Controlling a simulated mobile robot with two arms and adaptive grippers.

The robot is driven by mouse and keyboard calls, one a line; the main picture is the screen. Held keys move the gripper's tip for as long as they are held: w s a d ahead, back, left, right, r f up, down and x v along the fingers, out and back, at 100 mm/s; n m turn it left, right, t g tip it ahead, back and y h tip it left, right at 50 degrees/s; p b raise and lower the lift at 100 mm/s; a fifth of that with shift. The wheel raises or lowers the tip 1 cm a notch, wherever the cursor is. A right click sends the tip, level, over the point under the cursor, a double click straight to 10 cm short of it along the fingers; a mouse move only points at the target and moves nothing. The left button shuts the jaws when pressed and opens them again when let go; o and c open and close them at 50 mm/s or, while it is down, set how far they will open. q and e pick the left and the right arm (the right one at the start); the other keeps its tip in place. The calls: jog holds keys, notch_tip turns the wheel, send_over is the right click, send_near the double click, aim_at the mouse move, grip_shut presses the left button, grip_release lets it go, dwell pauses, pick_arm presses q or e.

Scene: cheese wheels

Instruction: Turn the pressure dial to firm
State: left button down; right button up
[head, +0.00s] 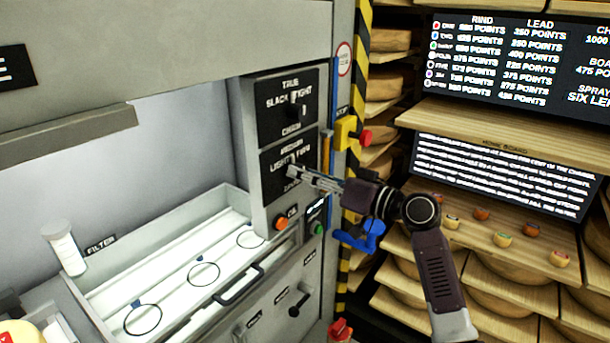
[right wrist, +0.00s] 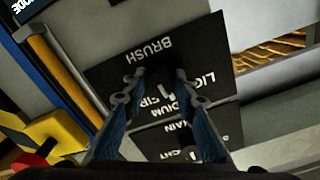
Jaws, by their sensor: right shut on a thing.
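The pressure dial sits on the lower black panel (head: 271,165), marked light, medium and firm, on the grey machine. My right gripper (head: 298,174) reaches in from the right and is shut on the dial's knob. In the right wrist view the same panel (right wrist: 115,75) appears upside down, with "BRUSH" above the knob. The fingers of the right gripper (right wrist: 158,92) close around the knob there. The fingers hide most of the knob, so I cannot tell which mark it points to. My left gripper is not in view.
An upper dial (head: 295,108), marked slack, true and tight, is just above. A yellow box with a red button (head: 365,137) stands close right of the panels. An orange button (head: 281,223) and a green button (head: 318,229) are below. Shelves with cheese wheels (head: 390,87) stand at right.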

jog(key=shift+m+p, duration=2.25)
jog(key=shift+m, duration=2.95)
jog(key=o, duration=1.1)
jog(key=v, duration=1.2)
